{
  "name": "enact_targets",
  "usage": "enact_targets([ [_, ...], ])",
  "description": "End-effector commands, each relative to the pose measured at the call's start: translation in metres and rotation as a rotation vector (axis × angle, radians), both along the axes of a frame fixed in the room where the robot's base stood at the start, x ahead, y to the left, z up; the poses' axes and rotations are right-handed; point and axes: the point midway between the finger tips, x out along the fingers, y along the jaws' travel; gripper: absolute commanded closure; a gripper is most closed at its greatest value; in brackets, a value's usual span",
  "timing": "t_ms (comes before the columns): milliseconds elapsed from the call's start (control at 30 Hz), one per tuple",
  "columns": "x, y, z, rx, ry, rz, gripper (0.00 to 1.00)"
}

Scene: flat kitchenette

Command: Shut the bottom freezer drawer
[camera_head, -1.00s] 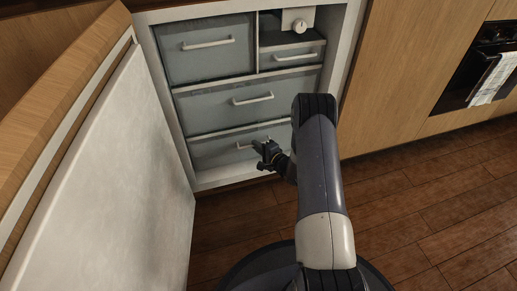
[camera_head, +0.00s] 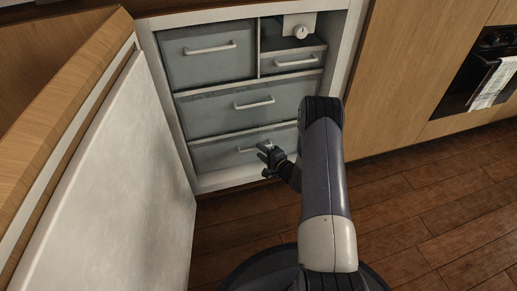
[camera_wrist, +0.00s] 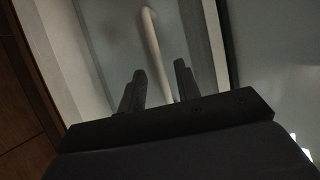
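The bottom freezer drawer (camera_head: 213,156) is a grey front low in the open freezer; it looks about flush with the drawer above. Its pale bar handle (camera_head: 247,150) is partly hidden behind my gripper. My gripper (camera_head: 265,158) is at the right end of this handle, low above the floor. In the wrist view, the two dark fingers of my gripper (camera_wrist: 160,82) stand apart, and a pale handle bar (camera_wrist: 153,42) shows between or just beyond them. I cannot tell whether they touch it.
The open freezer door (camera_head: 115,175) stands close on the left. Other closed drawers, such as the middle one (camera_head: 215,118), sit above. Wooden cabinets and an oven (camera_head: 487,70) are on the right. The wooden floor (camera_head: 430,215) is clear at the right.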

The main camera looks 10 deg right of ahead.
Motion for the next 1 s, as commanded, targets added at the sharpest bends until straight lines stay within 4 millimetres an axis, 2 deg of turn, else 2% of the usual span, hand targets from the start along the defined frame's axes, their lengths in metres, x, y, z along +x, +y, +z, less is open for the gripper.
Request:
enact_targets([
  [200,-0.041,-0.021,0.012,0.001,0.004,-0.004,0.68],
  [400,-0.067,-0.032,0.015,0.001,0.003,-0.003,0.68],
  [633,-0.074,-0.034,0.015,0.000,0.000,0.000,0.68],
  [867,-0.073,-0.034,0.015,-0.001,0.000,0.001,0.68],
  [1000,-0.066,-0.030,0.012,-0.001,0.000,0.002,0.68],
])
